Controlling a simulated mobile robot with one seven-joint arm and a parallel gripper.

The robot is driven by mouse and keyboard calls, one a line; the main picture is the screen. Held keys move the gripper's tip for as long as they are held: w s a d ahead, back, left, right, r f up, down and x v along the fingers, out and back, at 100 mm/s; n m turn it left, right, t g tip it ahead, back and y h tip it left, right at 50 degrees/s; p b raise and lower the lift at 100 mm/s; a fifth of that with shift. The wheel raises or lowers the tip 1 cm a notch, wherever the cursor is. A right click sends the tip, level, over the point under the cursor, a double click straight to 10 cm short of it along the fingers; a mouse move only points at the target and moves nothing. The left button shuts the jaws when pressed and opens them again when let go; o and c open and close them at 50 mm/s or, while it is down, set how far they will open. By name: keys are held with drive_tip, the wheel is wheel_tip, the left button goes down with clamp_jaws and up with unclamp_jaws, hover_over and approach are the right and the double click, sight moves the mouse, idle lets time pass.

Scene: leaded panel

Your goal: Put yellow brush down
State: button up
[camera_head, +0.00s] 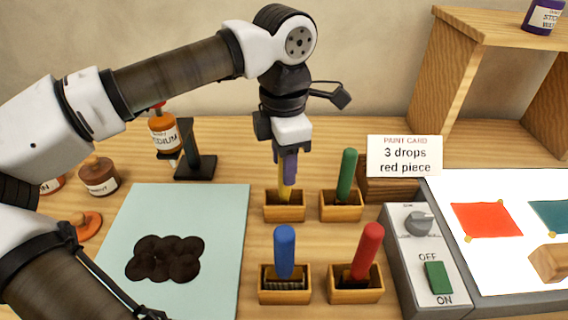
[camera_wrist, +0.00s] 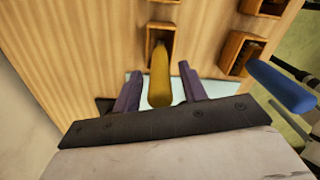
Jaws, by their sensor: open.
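The yellow brush (camera_head: 283,189) stands upright in the back-left wooden holder (camera_head: 285,213). My gripper (camera_head: 288,170) is directly above that holder, pointing down, with its purple fingers around the upper part of the handle. In the wrist view the yellow handle (camera_wrist: 160,78) lies between the two spread fingers (camera_wrist: 159,72), with a gap visible on each side. Its lower end reaches into the holder (camera_wrist: 161,32). The bristles are hidden in the holder.
Green (camera_head: 347,174), blue (camera_head: 284,251) and red (camera_head: 367,250) brushes stand in neighbouring holders. A pale mat (camera_head: 222,215) with a dark blotch lies left. A switch box (camera_head: 413,262) and white panel (camera_head: 517,265) are right. A card (camera_head: 404,156) stands behind.

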wheel_tip(320, 180, up, 11)
drive_tip(key=shift+f, duration=0.1)
idle(0.4)
